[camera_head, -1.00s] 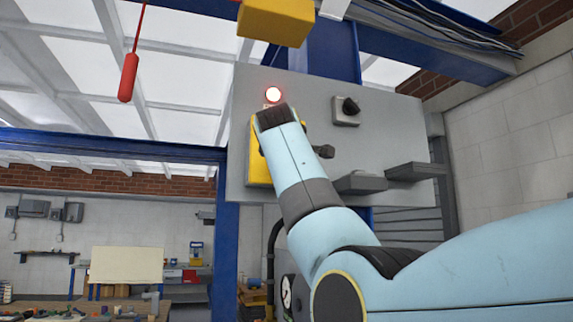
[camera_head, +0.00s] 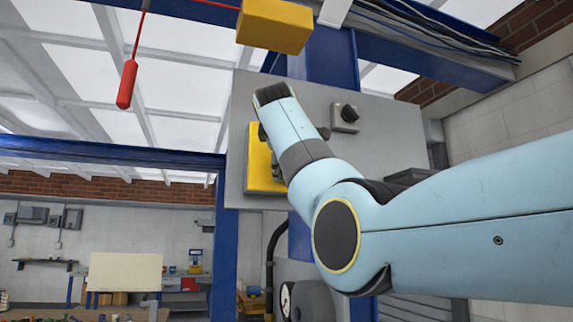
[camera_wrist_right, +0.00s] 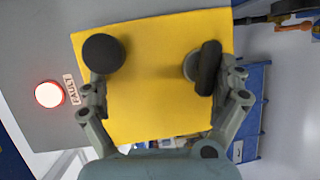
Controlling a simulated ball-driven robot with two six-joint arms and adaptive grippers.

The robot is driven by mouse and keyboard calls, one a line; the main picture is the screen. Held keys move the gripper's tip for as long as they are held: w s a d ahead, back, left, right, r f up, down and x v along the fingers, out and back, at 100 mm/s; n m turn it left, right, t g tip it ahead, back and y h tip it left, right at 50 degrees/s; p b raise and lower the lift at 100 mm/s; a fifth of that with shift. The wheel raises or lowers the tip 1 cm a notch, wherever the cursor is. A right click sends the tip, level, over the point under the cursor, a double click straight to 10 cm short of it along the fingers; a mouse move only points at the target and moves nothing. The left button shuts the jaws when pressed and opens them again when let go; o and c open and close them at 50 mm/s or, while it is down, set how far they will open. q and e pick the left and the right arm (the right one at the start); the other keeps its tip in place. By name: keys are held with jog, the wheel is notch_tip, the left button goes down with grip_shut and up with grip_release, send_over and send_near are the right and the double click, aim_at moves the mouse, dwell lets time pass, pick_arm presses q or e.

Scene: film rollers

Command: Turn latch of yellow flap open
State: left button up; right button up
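The yellow flap (camera_head: 262,172) is on a grey panel in the head view, partly covered by my right arm. In the right wrist view the flap (camera_wrist_right: 150,95) fills the middle. A latch with a black handle on a grey round base (camera_wrist_right: 207,68) is at its right, and a round black knob (camera_wrist_right: 103,53) at its left. My right gripper (camera_wrist_right: 165,82) is open, its fingers spread wide. One finger shows just below the knob, the other just right of the latch; I cannot tell if either touches. My left gripper is out of view.
A lit red lamp with a FAULT label (camera_wrist_right: 48,94) is left of the flap. A black rotary switch (camera_head: 346,116) is on the panel. A yellow box (camera_head: 275,25) and a hanging red handle (camera_head: 127,84) are overhead. A blue post (camera_head: 225,225) stands below left.

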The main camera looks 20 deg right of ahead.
notch_tip(320, 180, up, 6)
jog(key=s+t, duration=0.1)
jog(key=shift+s, duration=0.25)
jog(key=shift+g, duration=0.5)
jog(key=f, duration=0.2)
jog(key=w+f, duration=0.1)
jog(key=f, duration=0.2)
jog(key=shift+w, duration=0.15)
jog(key=shift+s+a+f+b, duration=0.15)
jog(key=shift+s+a+b, duration=0.15)
jog(key=shift+b, duration=0.3)
jog(key=shift+c, duration=0.6)
jog(key=shift+s+a+b, duration=0.25)
jog(key=shift+s+b, duration=0.3)
jog(key=shift+b, duration=0.05)
jog(key=shift+c, duration=1)
jog(key=shift+s+a+b, duration=0.3)
jog(key=shift+s+b, duration=0.15)
jog(key=shift+s, duration=0.2)
jog(key=shift+c, duration=0.5)
jog(key=shift+b+v, duration=0.5)
jog(key=shift+v, duration=0.55)
jog(key=c, duration=0.3)
jog(key=shift+f+b+v, duration=0.1)
jog(key=shift+b+v, duration=1)
jog(key=shift+v, duration=0.65)
jog(key=shift+f+b+v, duration=0.15)
jog(key=shift+b+v, duration=0.9)
jog(key=shift+v, duration=0.65)
jog(key=shift+c, duration=0.2)
